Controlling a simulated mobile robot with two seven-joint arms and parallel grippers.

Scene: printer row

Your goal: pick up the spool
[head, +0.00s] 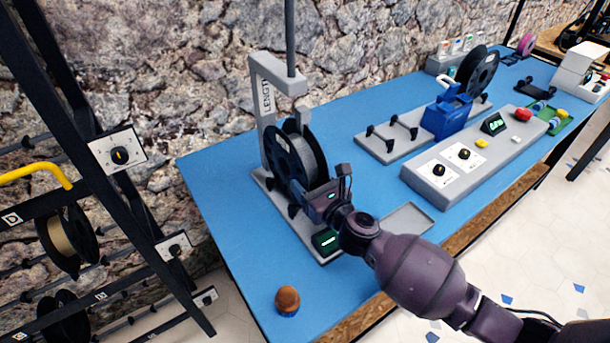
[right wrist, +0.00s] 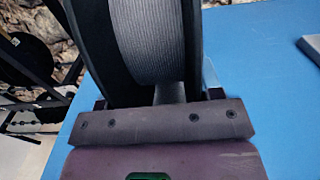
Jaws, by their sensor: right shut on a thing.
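The spool (head: 285,158) has black flanges and grey filament and stands upright in the grey stand marked LENGTH (head: 262,100) on the blue table. In the right wrist view the spool (right wrist: 145,45) fills the upper middle, close in front of the jaws. My right gripper (head: 318,190) reaches in from the right and is shut on the spool at its near side. In the right wrist view the two fingers of the gripper (right wrist: 158,97) show at either side of the spool; their tips are partly hidden. My left gripper is not in view.
A grey tray (head: 408,218) lies right of the stand. Farther right are a control panel (head: 440,180), a blue device (head: 445,118) and another black spool (head: 478,70). A rack with spools (head: 70,235) stands left.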

